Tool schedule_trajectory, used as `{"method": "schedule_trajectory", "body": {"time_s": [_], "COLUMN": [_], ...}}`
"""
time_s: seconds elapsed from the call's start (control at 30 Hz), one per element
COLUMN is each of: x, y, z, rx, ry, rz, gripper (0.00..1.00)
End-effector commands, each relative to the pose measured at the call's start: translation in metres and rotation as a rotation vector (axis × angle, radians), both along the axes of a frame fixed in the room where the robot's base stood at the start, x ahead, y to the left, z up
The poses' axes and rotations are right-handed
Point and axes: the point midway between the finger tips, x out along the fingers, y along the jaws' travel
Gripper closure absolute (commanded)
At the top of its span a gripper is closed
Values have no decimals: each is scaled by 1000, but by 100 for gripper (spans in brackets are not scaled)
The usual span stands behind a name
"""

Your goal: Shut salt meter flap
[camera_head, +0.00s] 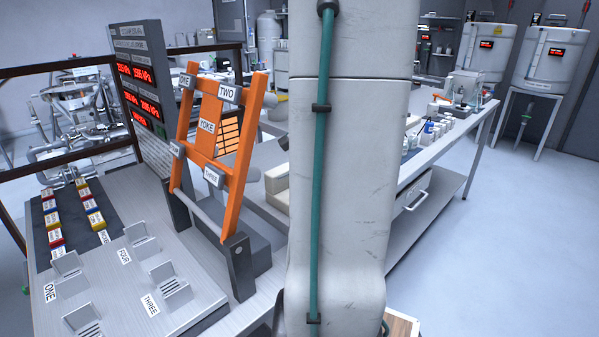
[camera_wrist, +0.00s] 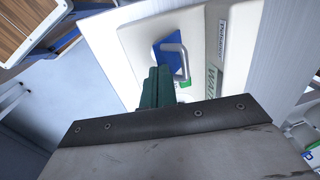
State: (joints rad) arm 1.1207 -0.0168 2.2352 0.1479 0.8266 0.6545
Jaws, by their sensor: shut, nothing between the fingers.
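In the wrist view my gripper (camera_wrist: 158,85) shows as dark green fingers, shut with nothing between them. Just beyond the fingertips is a white panel (camera_wrist: 135,45) with a blue square plate (camera_wrist: 167,58) and a grey bar handle (camera_wrist: 182,62). The fingertips are close to the plate's lower left edge; I cannot tell whether they touch. No label clearly marks the blue plate as the salt meter flap, and I cannot tell whether it is open or shut. In the head view my arm hides my gripper and this panel.
In the head view an orange frame (camera_head: 198,137) with labels stands on the left bench (camera_head: 120,195), beside several numbered slots. A long table (camera_head: 440,177) with bottles is to the right. White tanks (camera_head: 551,58) stand at the back right. The floor (camera_head: 530,230) at the right is clear.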

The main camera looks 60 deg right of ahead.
Motion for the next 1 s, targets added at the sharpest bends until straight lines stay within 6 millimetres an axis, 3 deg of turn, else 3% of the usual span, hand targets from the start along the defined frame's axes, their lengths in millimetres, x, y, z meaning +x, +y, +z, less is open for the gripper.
{"method": "schedule_trajectory", "body": {"time_s": [0.5, 1.0], "x": [-24, -29], "y": [9, 11], "z": [-28, -40], "rx": [2, 1], "ry": [1, 1], "rz": [2, 2], "gripper": [100, 100]}}
